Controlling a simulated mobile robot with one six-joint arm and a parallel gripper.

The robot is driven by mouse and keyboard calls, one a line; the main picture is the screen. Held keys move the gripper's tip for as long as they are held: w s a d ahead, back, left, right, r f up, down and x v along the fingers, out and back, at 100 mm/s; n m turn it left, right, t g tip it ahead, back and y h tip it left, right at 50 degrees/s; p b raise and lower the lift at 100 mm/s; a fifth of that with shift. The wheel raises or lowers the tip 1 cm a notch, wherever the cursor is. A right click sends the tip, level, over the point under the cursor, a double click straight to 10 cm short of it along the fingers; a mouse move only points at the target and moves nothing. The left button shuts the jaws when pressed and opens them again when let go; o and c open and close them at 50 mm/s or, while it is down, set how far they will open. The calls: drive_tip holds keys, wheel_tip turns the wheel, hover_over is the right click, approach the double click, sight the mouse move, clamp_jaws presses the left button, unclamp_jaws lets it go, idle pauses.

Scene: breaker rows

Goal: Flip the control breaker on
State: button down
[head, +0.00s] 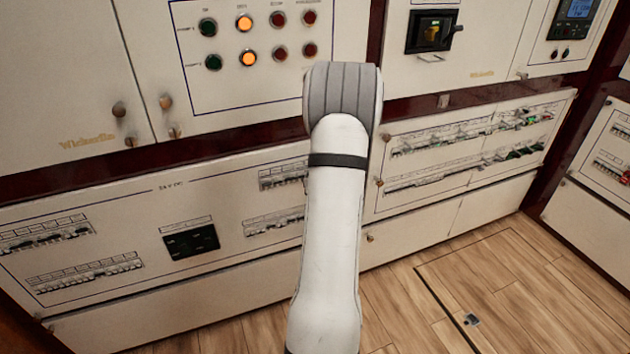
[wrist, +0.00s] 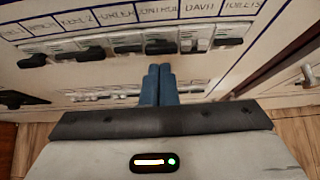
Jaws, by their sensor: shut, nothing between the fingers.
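The control breaker (wrist: 160,47) is in the wrist view, under the label reading CONTROL (wrist: 158,14) in a row of breakers on the cream panel. Its dark toggle sits just beyond my fingertips; whether it is on or off is too small to tell. My gripper (wrist: 158,72) is shut and empty, its two blue fingers side by side, pointing at the panel just below this breaker. A small gap seems to show between fingertips and toggle, but contact cannot be ruled out. In the head view my arm hides the gripper and the breaker.
Neighbouring breakers include davit (wrist: 195,43) and toilets (wrist: 229,43) to the right and a dark toggle (wrist: 125,48) to the left. A second breaker row (wrist: 100,94) lies below. In the head view, a panel with lamps (head: 265,50) stands above; wooden floor (head: 500,290) is clear.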

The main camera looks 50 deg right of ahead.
drive_tip(key=shift+s+d+r, duration=0.1)
drive_tip(key=shift+r, duration=0.65)
drive_tip(key=s+a+r+p, duration=0.2)
drive_tip(key=s+r+p, duration=0.2)
drive_tip(key=r, duration=0.3)
drive_tip(key=shift+v, duration=1)
drive_tip(key=shift+s+f, duration=0.1)
drive_tip(key=shift+f, duration=0.1)
